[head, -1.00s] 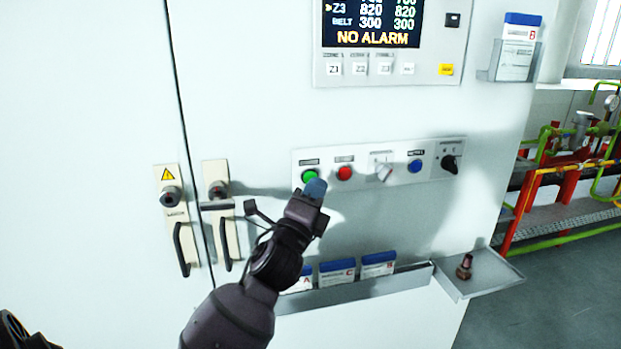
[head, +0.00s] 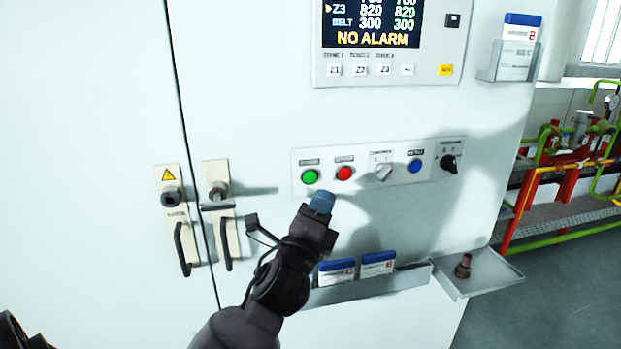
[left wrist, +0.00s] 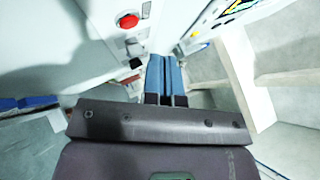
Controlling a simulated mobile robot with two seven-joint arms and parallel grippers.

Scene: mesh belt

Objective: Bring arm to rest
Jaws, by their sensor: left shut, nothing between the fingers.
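My left gripper (head: 321,203) shows in the head view, in front of the white cabinet, just below the button panel. Its blue fingertips are together and hold nothing. They are below the green button (head: 310,177) and the red button (head: 344,173) and look apart from both. In the left wrist view the two blue fingers (left wrist: 166,76) lie side by side, closed, pointing away from the camera. My right gripper is not in view.
The white cabinet (head: 90,120) fills the left and middle. A rack (head: 375,289) holding blue-topped boxes and a small tray (head: 480,277) with a brown object stick out below the panel. Door handles (head: 221,240) stand left of my arm. Pipes (head: 570,160) are at the right.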

